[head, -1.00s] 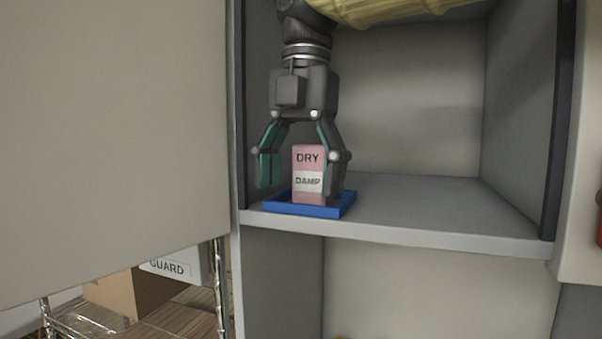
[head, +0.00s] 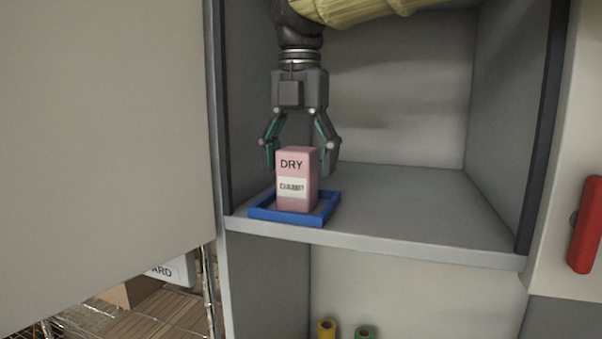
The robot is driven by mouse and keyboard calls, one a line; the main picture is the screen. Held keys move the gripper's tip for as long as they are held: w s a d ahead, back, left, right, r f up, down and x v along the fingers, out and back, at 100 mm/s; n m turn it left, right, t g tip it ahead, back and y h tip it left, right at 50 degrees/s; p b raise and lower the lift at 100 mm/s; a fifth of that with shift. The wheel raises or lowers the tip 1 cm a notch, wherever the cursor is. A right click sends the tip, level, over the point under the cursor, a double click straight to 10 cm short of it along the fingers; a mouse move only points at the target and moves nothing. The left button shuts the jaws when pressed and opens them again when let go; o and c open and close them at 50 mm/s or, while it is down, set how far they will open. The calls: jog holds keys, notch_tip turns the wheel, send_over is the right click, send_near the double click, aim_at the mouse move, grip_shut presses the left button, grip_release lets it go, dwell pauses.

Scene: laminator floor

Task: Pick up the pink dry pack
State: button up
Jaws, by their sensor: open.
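The pink dry pack (head: 297,202) stands upright in a blue tray (head: 285,218) on the cabinet shelf. Its front reads "DRY", with a white label below that is hard to read. My gripper (head: 299,164) points down above and behind the pack, fingers open. One finger shows left of the pack and the other right of it. The pack hides part of the space between the fingers, so I cannot tell whether they touch it.
The shelf (head: 410,205) is bare to the right of the tray. Cabinet walls close in at left and right. A large pale panel (head: 100,130) fills the left. A red handle (head: 586,225) is at right. Yellow (head: 327,329) and green (head: 365,332) items show below the shelf.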

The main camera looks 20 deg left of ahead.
aim_at(298, 185)
jog(key=f+p, duration=0.1)
jog(key=f, duration=0.2)
jog(key=shift+w+a+p, duration=0.1)
jog(key=shift+a+p, duration=0.1)
jog(key=shift+p, duration=0.15)
jog(key=shift+f, duration=0.7)
jog(key=c, duration=1)
